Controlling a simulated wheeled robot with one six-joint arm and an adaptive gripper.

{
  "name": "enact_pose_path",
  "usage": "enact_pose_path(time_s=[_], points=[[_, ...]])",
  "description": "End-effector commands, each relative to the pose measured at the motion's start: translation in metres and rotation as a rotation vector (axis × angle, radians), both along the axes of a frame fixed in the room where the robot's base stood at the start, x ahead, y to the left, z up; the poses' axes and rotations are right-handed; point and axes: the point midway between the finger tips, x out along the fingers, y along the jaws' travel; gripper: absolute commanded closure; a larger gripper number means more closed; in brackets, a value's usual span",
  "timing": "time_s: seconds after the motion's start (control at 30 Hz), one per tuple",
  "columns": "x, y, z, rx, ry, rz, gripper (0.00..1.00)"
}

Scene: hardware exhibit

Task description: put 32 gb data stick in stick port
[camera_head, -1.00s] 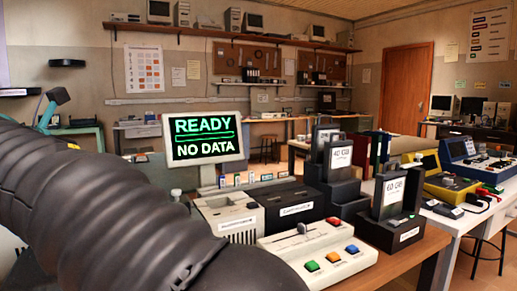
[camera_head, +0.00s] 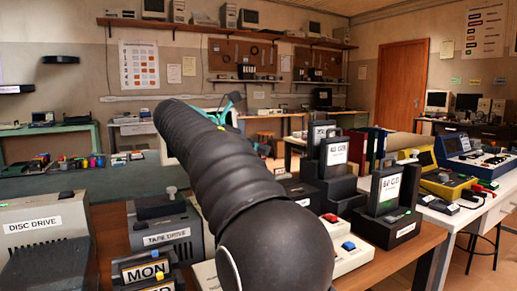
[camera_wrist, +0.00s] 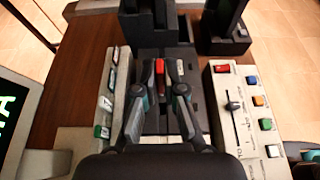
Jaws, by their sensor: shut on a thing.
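My gripper (camera_wrist: 160,92) shows in the wrist view, its two dark fingers with teal parts closed in around a small dark stick with a red end (camera_wrist: 159,67). No label can be read on the stick, so I cannot tell its size. The gripper is over dark and pale grey machines on the brown table. I cannot pick out the stick port; it may be hidden under the gripper.
A pale rack (camera_wrist: 103,117) with several small sticks is left of the gripper. A control box (camera_wrist: 242,105) with a slider and coloured buttons is on the right. Tall black docks with cards stand beyond, one marked 60 GB (camera_head: 389,188). The screen (camera_wrist: 14,125) is at far left.

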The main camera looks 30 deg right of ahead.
Motion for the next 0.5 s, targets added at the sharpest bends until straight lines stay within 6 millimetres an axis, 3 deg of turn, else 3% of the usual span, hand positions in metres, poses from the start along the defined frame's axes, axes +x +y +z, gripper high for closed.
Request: enact_pose_path(time_s=[0.27, 0.5], points=[[0.0, -0.001, -0.011, 0.0, 0.002, -0.002, 1.0], [0.0, -0.001, -0.038, 0.0, 0.002, -0.001, 1.0]])
